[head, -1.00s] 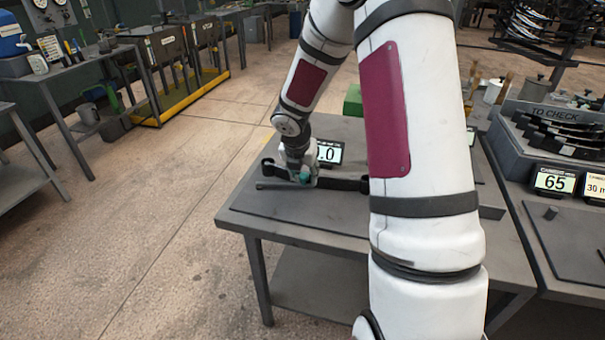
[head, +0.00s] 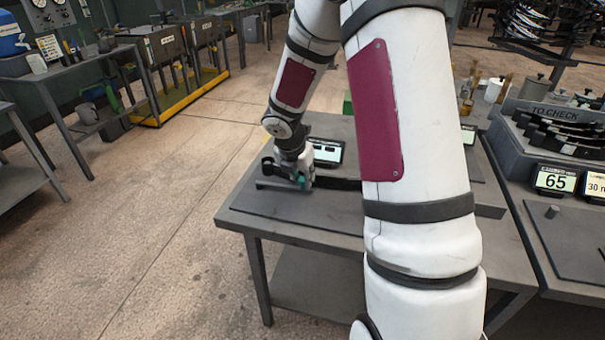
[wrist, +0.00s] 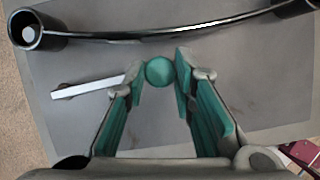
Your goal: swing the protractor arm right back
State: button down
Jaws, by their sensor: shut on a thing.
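The protractor arm is a thin bar (wrist: 88,88) in the wrist view, running from the left toward my fingers. Its far part is hidden behind the left finger. A round teal knob (wrist: 160,72) sits between my fingertips. My gripper (wrist: 161,80) is shut on this knob. In the head view my gripper (head: 304,184) is low over the grey bench, by the bar (head: 277,185). A dark curved leaf spring (wrist: 160,33) with an eye at each end lies just beyond the knob, apart from it in the picture.
A small display (head: 327,152) stands behind my gripper, its reading partly hidden and unclear. The bench (head: 300,225) is bare in front. A rack marked TO CHECK (head: 555,115) holds dark springs at the right, beside a display reading 65 (head: 555,180). My own arm hides the bench's middle.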

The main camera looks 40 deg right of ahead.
jog(key=a+m, duration=0.1)
jog(key=s+a+m+g, duration=0.1)
jog(key=a+m, duration=0.1)
jog(key=s+a+m, duration=0.1)
jog(key=a, duration=0.1)
jog(key=shift+s+m+g+h, duration=0.2)
jog(key=shift+m+g+h, duration=0.1)
jog(key=shift+m+g, duration=0.1)
jog(key=shift+s+a+m+g, duration=0.15)
jog(key=shift+a+m+g, duration=0.1)
jog(key=shift+a+m, duration=0.4)
jog(key=shift+s+a+m+g, duration=0.1)
jog(key=shift+a+m+g, duration=0.15)
jog(key=shift+a+m, duration=0.4)
jog(key=c, duration=1.3)
grip_release()
jog(key=shift+c, duration=0.2)
jog(key=shift+r, duration=0.1)
jog(key=v, duration=1.2)
